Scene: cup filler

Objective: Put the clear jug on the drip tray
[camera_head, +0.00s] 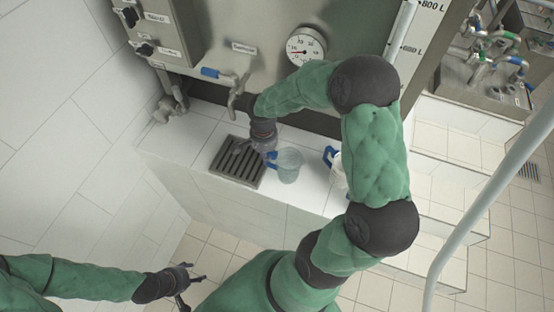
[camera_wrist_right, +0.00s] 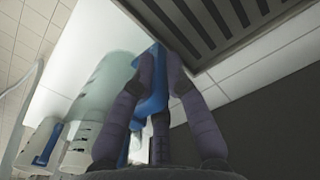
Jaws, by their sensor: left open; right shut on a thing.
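The clear jug (camera_head: 289,166), see-through with a blue handle, is just right of the drip tray in the head view. My right gripper (camera_head: 268,153) is shut on its blue handle, which shows between the fingers in the wrist view (camera_wrist_right: 152,84). The jug body (camera_wrist_right: 108,88) is left of the fingers there. I cannot tell whether its base touches the counter. The drip tray (camera_head: 238,163) is a dark slatted grate on the white counter, with nothing standing on it; it also shows in the wrist view (camera_wrist_right: 232,28). My left gripper (camera_head: 188,281) is open and empty, low in the head view.
A whitish jug with a blue handle (camera_head: 333,158) stands right of the clear jug, partly behind my right arm; it shows lower left in the wrist view (camera_wrist_right: 34,148). A tap with a blue lever (camera_head: 224,76) sticks out behind the tray. Steps (camera_head: 455,195) are at the right.

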